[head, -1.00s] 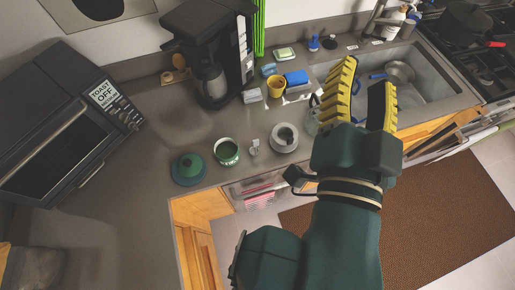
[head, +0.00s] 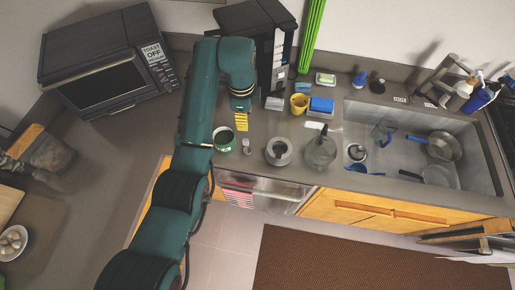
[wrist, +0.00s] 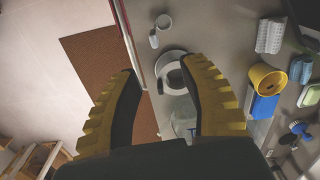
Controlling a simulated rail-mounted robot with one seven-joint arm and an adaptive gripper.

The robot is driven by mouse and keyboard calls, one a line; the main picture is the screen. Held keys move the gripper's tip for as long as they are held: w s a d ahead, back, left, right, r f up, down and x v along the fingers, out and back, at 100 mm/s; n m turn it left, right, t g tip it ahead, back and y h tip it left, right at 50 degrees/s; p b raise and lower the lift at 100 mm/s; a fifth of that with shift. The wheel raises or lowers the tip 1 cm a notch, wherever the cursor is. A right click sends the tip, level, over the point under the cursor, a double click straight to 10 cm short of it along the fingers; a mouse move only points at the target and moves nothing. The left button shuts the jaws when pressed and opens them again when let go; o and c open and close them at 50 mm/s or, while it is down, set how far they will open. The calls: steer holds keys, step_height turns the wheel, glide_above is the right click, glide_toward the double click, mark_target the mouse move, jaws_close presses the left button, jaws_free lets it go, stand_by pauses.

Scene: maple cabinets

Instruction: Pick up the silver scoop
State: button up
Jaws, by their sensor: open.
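The grey dish (head: 278,152) and a glass jug (head: 320,150) stand right of the scoop. A yellow cup (head: 299,104), a blue sponge (head: 321,105) and a coffee maker (head: 262,30) stand behind. The sink (head: 400,178) is at the right; the counter's front edge is close.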

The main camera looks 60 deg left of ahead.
mark_target(246, 143)
steer(key=f+b, duration=0.1)
steer(key=f, duration=0.4)
steer(key=f+b, duration=0.1)
steer(key=f, duration=1)
steer(key=shift+s+d+f+b, duration=0.25)
steer(key=shift+s+d+b, duration=0.1)
steer(key=shift+b, duration=0.05)
jaws_close()
